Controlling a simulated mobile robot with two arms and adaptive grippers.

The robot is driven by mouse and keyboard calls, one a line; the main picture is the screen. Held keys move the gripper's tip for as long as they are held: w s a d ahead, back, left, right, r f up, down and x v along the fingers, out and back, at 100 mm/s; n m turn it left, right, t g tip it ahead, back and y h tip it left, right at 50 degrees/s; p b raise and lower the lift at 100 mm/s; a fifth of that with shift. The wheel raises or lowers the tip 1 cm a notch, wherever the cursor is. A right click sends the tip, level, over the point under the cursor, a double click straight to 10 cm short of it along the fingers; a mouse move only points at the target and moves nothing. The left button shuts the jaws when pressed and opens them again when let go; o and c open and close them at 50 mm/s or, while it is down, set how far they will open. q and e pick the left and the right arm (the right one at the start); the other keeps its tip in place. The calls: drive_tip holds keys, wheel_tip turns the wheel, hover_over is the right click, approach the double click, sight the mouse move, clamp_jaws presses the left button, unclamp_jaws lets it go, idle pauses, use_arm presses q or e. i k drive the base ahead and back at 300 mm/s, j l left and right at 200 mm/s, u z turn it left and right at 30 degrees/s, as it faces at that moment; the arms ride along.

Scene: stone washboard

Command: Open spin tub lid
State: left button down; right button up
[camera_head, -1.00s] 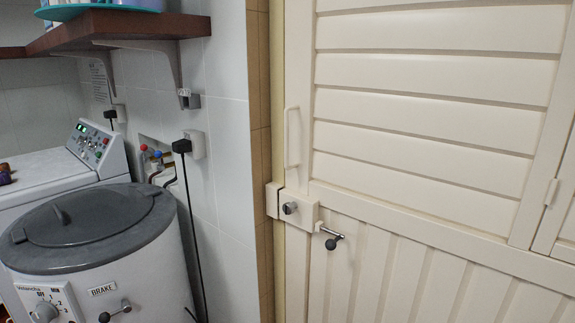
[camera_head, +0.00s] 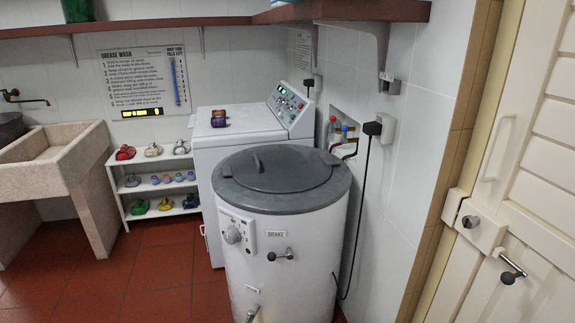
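The spin tub (camera_head: 295,250) is a white upright drum in the middle of the head view, beside the tiled wall. Its round grey lid (camera_head: 310,180) lies flat and closed on top, with a raised grip (camera_head: 258,162) towards its left side. A dial (camera_head: 233,235) and a lever by a BRAKE label (camera_head: 281,255) are on its front. Neither of my grippers is in view.
Red floor (camera_head: 150,275) is clear at left.

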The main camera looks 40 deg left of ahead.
sight(276, 170)
drive_tip(key=j, duration=0.5)
drive_tip(key=k+j+z, duration=0.15)
drive_tip(key=j, duration=0.85)
drive_tip(key=k+j+z, duration=0.1)
drive_tip(key=j, duration=0.4)
drive_tip(key=k+j+z, duration=0.1)
drive_tip(key=j, duration=0.4)
drive_tip(key=k+j, duration=0.1)
drive_tip(key=j, duration=0.4)
drive_tip(key=k+j+z, duration=0.1)
drive_tip(key=j, duration=0.4)
